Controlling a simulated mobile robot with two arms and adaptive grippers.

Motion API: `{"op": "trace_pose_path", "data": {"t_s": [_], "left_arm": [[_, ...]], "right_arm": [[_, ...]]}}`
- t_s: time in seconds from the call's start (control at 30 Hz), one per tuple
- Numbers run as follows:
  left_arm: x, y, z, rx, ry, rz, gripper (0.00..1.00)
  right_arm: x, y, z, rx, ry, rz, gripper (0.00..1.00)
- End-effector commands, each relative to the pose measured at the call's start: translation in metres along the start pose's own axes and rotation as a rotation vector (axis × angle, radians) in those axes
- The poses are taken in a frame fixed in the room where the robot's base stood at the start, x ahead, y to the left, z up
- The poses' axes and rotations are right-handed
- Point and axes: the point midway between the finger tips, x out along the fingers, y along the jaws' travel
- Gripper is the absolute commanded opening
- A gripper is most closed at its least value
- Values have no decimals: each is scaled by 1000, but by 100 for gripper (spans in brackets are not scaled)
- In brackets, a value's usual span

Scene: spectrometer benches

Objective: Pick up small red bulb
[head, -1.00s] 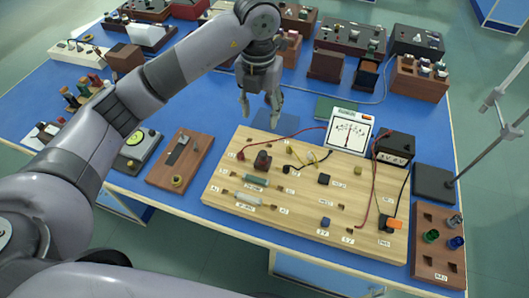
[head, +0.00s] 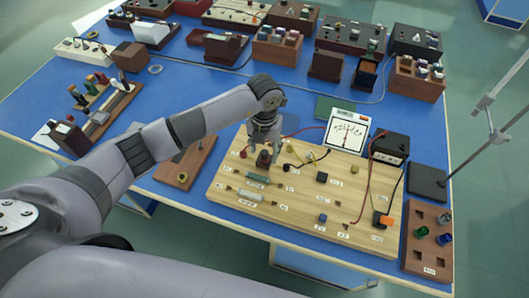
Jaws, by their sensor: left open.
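A small dark red piece (head: 263,158), which looks like the red bulb in a dark holder, stands on the left part of the light wooden circuit board (head: 300,218). My left gripper (head: 265,147) is open, pointing down right over this piece, with its fingers close about its top. The fingers partly hide it, and I cannot tell whether they touch it. My right gripper is not in view.
A white-faced meter (head: 346,133) and a black box (head: 391,146) stand at the board's back right. Red and black wires cross the board. A brown rack (head: 420,262) with green and blue bulbs lies at right. Wooden boxes line the blue table's (head: 210,85) back.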

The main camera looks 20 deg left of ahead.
Motion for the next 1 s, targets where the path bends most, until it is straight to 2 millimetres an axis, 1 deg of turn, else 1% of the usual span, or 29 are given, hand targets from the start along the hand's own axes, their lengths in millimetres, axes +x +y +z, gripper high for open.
{"op": "trace_pose_path", "data": {"t_s": [0.03,0.1,0.2,0.43,1.0], "left_arm": [[5,0,-1,-2,5,0,48],[14,0,0,-2,3,0,48],[20,-1,0,0,1,-1,48],[22,0,0,0,0,-1,47],[21,0,0,0,0,-1,9]], "right_arm": [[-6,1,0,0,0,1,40],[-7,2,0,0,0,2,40],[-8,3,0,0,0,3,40],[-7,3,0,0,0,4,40],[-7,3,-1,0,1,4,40]]}}
